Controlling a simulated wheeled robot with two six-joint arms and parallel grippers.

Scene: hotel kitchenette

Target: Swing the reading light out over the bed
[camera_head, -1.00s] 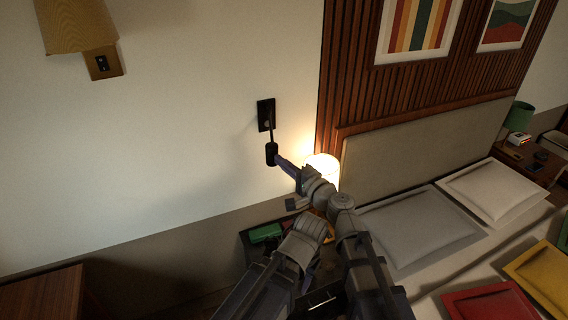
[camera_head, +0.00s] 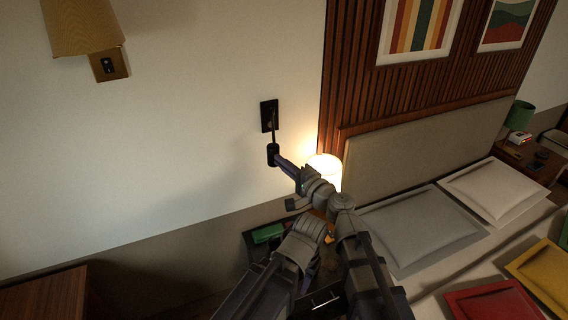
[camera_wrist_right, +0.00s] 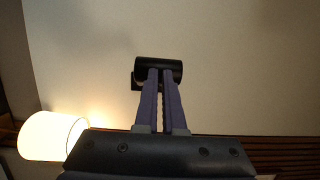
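The reading light is a black wall plate (camera_head: 269,115) with a thin arm hanging down to a black cylindrical head (camera_head: 272,154). It is on the pale wall, left of the slatted panel. The bed (camera_head: 430,262) is to the right. My right gripper (camera_head: 281,161) has its fingertips at the light's head, on its right side. In the right wrist view the purple fingers (camera_wrist_right: 160,78) are close together and overlap the black head (camera_wrist_right: 158,66). The fingers look shut, with no part of the light seen between them; exact contact is unclear. My left gripper is not in view.
A glowing lamp (camera_head: 324,172) stands close behind my right arm, on a dark nightstand (camera_head: 258,250) with a green box (camera_head: 267,234). The headboard (camera_head: 425,145) is to the right. A wall sconce (camera_head: 84,35) is at upper left. The wall left of the light is clear.

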